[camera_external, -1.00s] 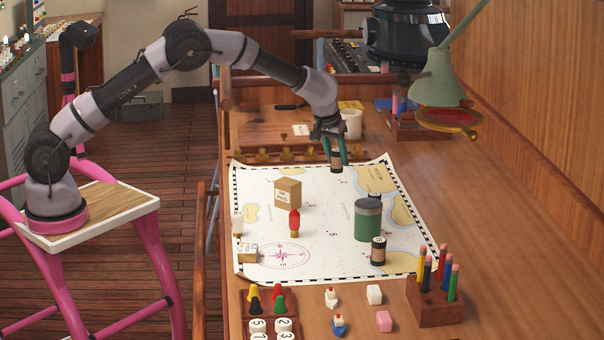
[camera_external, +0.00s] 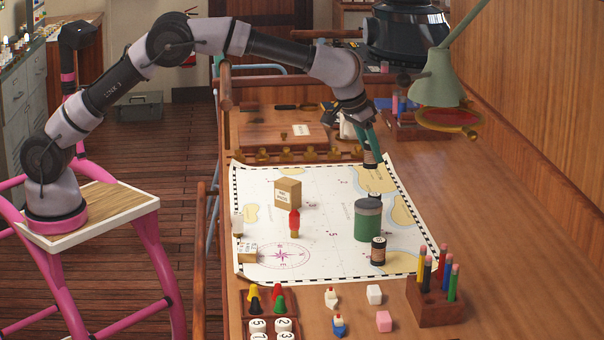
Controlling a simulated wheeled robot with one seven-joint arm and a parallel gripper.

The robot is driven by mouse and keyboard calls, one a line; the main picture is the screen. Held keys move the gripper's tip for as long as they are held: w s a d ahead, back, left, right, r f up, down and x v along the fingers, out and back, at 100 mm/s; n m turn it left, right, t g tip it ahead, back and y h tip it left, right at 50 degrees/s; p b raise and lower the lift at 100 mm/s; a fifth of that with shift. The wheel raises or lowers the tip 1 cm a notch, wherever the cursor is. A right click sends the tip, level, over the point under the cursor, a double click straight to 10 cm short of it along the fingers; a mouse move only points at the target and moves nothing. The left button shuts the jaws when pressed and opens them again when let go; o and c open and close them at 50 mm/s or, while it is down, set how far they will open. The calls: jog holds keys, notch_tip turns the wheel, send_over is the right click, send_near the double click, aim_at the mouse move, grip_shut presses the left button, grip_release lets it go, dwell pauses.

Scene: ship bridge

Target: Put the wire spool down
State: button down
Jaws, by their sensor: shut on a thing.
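My gripper (camera_external: 368,148) is shut on a small dark cylinder with a pale band, which I take to be the wire spool (camera_external: 370,159). It is near the far right edge of the chart (camera_external: 325,182), tilted slightly with the fingers. I cannot tell whether its lower end touches the chart or hangs just above it. The fingers come down on it from above and cover its top.
A green can (camera_external: 368,221) with a grey lid stands on the chart, with a dark labelled cylinder (camera_external: 378,251) beside it. The lamp (camera_external: 436,78) overhangs the right. Bare chart lies between box and can.

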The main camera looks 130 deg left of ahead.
notch_tip(320, 180, down, 9)
jog(key=shift+f, duration=0.1)
dwell(0.3)
jog(key=shift+f, duration=0.15)
jog(key=shift+c, duration=2.1)
grip_release()
